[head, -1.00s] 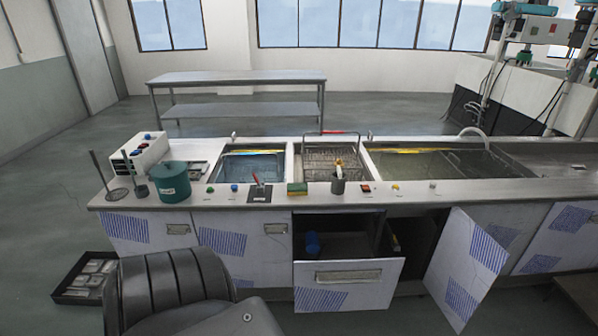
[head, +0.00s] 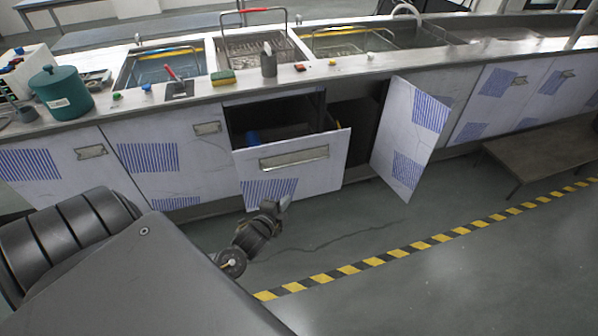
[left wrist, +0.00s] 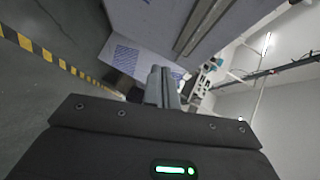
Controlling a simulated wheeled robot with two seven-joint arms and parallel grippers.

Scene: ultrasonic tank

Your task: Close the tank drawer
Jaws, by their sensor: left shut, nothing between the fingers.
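The tank drawer (head: 318,172) stands pulled out below the counter in the head view. Its white front has a blue striped patch and a metal handle (head: 293,158). A blue object (head: 253,137) shows inside it. My left gripper (head: 284,202) is low in front of the drawer front, near its lower edge; I cannot tell whether it touches. In the left wrist view the fingers (left wrist: 162,75) are together and empty, with a white panel and a long metal handle (left wrist: 203,25) beyond them. My right gripper is in neither view.
A cabinet door (head: 408,135) hangs open right of the drawer. The counter above carries a teal pot (head: 62,93), a sponge (head: 223,78) and a grey cup (head: 268,60). A low table (head: 540,155) stands at right. The floor around the striped yellow-black line (head: 420,246) is clear.

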